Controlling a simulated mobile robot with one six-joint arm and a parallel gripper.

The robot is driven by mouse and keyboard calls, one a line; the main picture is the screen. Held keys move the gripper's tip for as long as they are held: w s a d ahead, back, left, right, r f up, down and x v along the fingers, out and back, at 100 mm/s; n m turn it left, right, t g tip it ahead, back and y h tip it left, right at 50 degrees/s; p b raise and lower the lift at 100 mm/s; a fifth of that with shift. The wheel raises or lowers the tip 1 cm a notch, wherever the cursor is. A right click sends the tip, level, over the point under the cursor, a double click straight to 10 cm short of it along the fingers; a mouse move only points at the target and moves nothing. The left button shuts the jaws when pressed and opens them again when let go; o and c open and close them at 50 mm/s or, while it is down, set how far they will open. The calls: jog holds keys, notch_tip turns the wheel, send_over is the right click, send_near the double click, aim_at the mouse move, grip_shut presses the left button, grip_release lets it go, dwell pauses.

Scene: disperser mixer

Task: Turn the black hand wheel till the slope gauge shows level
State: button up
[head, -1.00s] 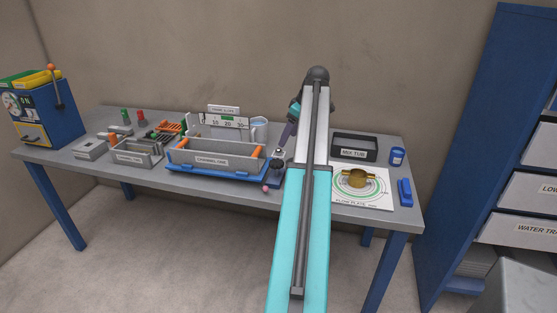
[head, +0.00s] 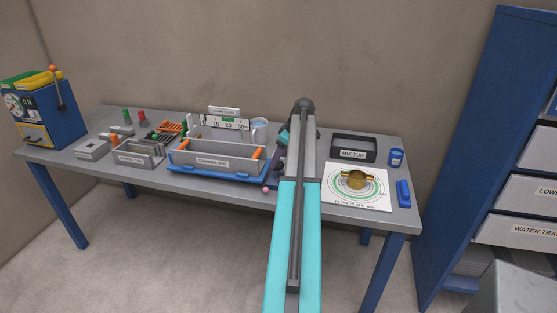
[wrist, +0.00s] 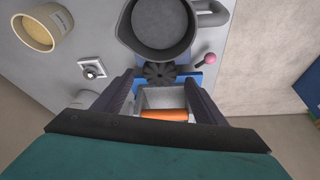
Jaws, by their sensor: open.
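The black hand wheel (wrist: 160,73) shows in the wrist view, at the end of the channel assembly. My gripper (wrist: 161,80) is open, its two dark fingers pointing at the wheel with one on either side of it. I cannot tell whether they touch it. In the head view my arm hides the wheel. The slope gauge (head: 226,124) is a white scale with numbers and a green mark, behind the long grey channel (head: 215,160). Its pointer is too small to read. An orange roller (wrist: 163,115) lies between my fingers, nearer the wrist.
A dark grey pot (wrist: 158,28) stands just beyond the wheel. A pink ball (wrist: 208,59) is close to the right finger, and a metal knob on a white square (wrist: 92,68) lies left. The flow plate (head: 345,200) and black tub (head: 353,149) are right of my arm.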

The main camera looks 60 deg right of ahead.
jog(key=shift+x, duration=1.2)
jog(key=shift+c, duration=0.5)
jog(key=c, duration=0.9)
jog(key=shift+c, duration=0.2)
jog(key=shift+n, duration=0.3)
jog(key=shift+n, duration=0.4)
jog(key=shift+y, duration=0.3)
jog(key=o, duration=1)
